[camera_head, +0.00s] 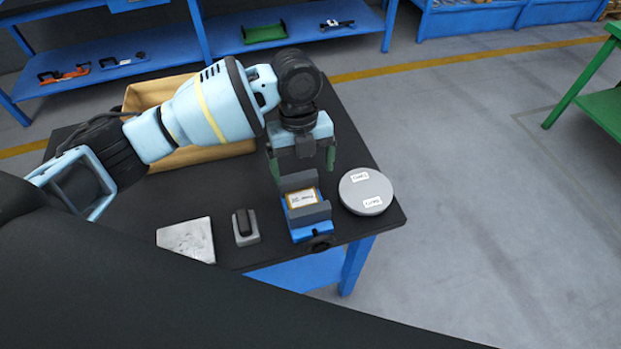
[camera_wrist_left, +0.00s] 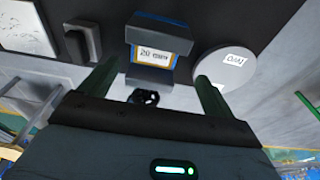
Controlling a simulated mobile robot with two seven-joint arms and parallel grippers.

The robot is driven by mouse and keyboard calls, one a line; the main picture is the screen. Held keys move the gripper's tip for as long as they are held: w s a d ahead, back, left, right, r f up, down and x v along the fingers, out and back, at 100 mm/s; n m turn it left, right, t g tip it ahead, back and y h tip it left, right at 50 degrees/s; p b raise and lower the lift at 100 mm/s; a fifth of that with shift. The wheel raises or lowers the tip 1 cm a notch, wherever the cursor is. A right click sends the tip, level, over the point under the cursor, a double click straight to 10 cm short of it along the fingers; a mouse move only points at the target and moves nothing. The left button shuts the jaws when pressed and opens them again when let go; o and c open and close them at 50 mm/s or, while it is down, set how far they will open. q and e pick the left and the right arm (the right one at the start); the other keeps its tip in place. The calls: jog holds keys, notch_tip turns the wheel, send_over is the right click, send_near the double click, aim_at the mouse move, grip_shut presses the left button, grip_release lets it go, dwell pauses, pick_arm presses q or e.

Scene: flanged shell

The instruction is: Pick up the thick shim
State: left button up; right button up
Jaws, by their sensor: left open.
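My left gripper (camera_head: 303,168) points down above the blue vise (camera_head: 308,230), its green fingers apart with nothing between them. In the left wrist view the open gripper (camera_wrist_left: 156,78) frames the vise (camera_wrist_left: 160,28) from its near side. A yellow-edged label (camera_head: 302,198) shows between the vise's grey jaws. A round grey disc (camera_head: 362,205) with two white labels lies right of the vise. A grey metal plate (camera_head: 187,238) and a small grey block with a black top (camera_head: 245,227) lie to its left. I cannot tell which piece is the thick shim. My right gripper is not in view.
These things stand along the near edge of a black table top (camera_head: 345,150). A tan open box (camera_head: 150,95) stands behind my left arm. Blue shelves (camera_head: 180,50) with tools are at the back. The floor on the right is mostly clear.

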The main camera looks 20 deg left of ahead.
aim_at(303, 198)
pick_arm(q)
jog(key=shift+w, duration=0.1)
jog(key=shift+s+r, duration=0.1)
jog(key=shift+s, duration=0.1)
jog(key=shift+s+f, duration=0.45)
jog(key=shift+f, duration=0.4)
jog(key=shift+d+f, duration=0.1)
jog(key=shift+f, duration=0.4)
jog(key=f, duration=0.4)
jog(key=shift+s+f, duration=0.1)
jog(key=shift+s, duration=0.3)
jog(key=shift+f, duration=0.35)
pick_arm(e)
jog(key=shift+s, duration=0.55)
